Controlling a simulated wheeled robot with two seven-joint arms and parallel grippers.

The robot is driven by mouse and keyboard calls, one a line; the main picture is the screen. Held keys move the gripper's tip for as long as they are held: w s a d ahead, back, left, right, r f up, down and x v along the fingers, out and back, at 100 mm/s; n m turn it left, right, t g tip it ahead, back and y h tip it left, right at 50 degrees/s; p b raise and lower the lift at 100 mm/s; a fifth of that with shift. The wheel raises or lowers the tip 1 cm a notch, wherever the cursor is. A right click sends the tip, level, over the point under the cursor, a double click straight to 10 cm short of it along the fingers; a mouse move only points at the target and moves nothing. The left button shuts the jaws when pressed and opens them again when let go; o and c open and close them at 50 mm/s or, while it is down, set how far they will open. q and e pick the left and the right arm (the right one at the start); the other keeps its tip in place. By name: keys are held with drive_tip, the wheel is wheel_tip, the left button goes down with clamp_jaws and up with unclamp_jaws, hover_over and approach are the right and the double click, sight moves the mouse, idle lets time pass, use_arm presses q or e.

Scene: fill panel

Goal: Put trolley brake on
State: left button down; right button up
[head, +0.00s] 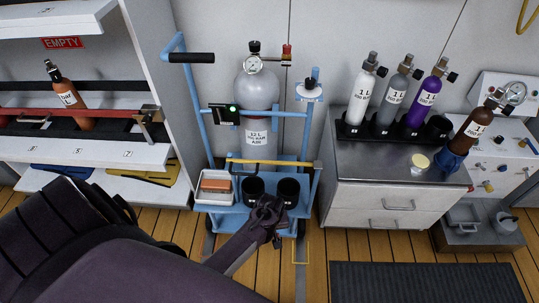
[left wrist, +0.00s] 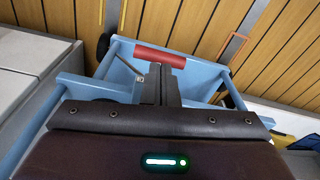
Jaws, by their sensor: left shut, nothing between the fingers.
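The blue trolley (head: 205,135) stands against the wall, with a grey cylinder (head: 257,90) strapped upright in it. In the left wrist view a red bar (left wrist: 160,55), which looks like the brake pedal, lies across the trolley's blue base (left wrist: 122,52). In the head view my arm and gripper hide that part. My left gripper (head: 268,212) is low at the trolley's front, shut and empty. In the left wrist view its fingertips (left wrist: 158,72) are close to the red bar; I cannot tell whether they touch. My right gripper is not in view.
The trolley carries a white tray (head: 213,201) and two black cups (head: 289,190). A drawer cabinet (head: 365,198) with several small cylinders stands to the right. A shelf rack (head: 150,60) stands left. Wooden floor and a dark mat (head: 425,284) lie in front.

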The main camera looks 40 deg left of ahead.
use_arm(q)
drive_tip(key=shift+r, duration=0.15)
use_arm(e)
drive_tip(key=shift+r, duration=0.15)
use_arm(q)
wheel_tip(320, 180, up, 9)
drive_tip(key=s+d+p, duration=0.2)
drive_tip(key=s+p, duration=0.1)
drive_tip(key=p, duration=0.3)
drive_tip(key=shift+d+f, duration=0.2)
drive_tip(key=shift+d, duration=0.15)
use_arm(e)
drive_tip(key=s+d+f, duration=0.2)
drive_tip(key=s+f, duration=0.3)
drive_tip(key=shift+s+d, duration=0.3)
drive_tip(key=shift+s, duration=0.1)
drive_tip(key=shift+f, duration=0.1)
